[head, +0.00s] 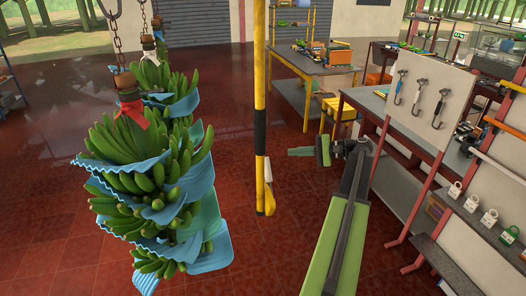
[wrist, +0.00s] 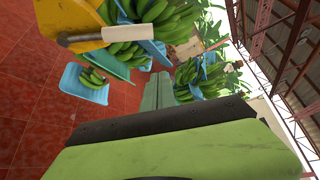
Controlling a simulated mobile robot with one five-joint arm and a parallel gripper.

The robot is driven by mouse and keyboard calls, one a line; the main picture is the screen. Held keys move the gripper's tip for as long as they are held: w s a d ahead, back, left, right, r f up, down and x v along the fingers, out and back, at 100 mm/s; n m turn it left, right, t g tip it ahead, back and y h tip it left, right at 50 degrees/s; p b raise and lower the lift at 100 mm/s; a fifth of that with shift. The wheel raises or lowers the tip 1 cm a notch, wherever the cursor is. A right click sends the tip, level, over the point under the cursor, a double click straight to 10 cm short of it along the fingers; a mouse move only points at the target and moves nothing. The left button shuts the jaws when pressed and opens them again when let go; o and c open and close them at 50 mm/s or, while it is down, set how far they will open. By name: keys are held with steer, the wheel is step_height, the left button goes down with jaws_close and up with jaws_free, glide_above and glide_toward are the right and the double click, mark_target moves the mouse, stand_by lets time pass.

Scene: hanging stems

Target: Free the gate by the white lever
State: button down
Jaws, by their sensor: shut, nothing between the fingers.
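The gate (head: 260,88) is a yellow bar with a black band, standing upright in the middle of the head view. The white lever (head: 267,170) sits low on it, just above a pale yellow part (head: 268,200). In the wrist view the yellow gate part (wrist: 68,18) and the white lever (wrist: 97,35) are at the upper left. My gripper (head: 291,152) is shut and empty, its green fingers pointing left, a little right of the lever and apart from it. The fingers (wrist: 160,80) also show in the wrist view, below and right of the lever.
Green banana bunches (head: 150,185) with blue sheets hang from chains at the left. A tool board (head: 428,97) with hooks and a grey bench (head: 375,103) stand at the right. Red floor is clear left of the gate.

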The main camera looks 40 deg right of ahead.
steer(key=shift+w, duration=0.1)
steer(key=w+a, duration=0.5)
steer(key=a, duration=0.3)
steer(key=shift+f, duration=0.2)
steer(key=shift+s+d, duration=0.15)
steer(key=shift+d, duration=0.05)
stand_by(0.4)
